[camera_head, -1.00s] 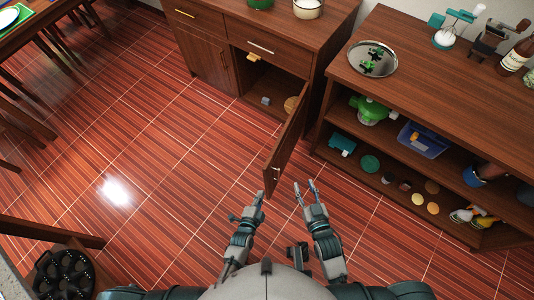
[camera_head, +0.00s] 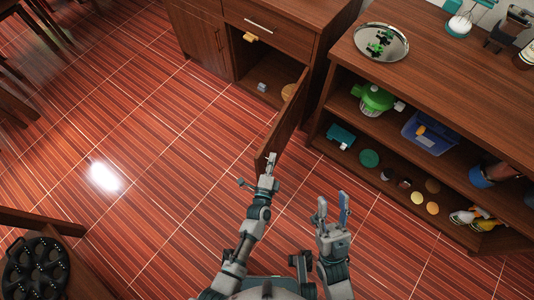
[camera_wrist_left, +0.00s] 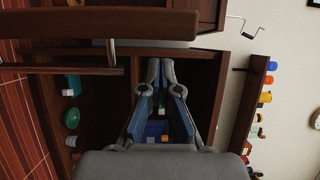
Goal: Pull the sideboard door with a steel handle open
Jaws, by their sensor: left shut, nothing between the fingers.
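The dark wood sideboard (camera_head: 262,48) stands at the top middle of the head view. Its right-hand door (camera_head: 281,124) stands swung well out from the body, showing the inside. My left gripper (camera_head: 271,157) is at the door's free edge, shut and empty. The steel handle is hard to make out there. In the left wrist view, the fingers (camera_wrist_left: 161,64) converge below a wooden panel (camera_wrist_left: 100,24), with a thin metal bar (camera_wrist_left: 111,52) to their left. Whether they touch the door is unclear. My right gripper (camera_head: 333,204) is open and empty, right of the door.
A shelf unit (camera_head: 440,87) with a round tray (camera_head: 362,45) on top stands at the right, its shelves holding several items. A small light item (camera_head: 262,87) lies inside the sideboard. Tiled floor (camera_head: 150,150) is clear at the left.

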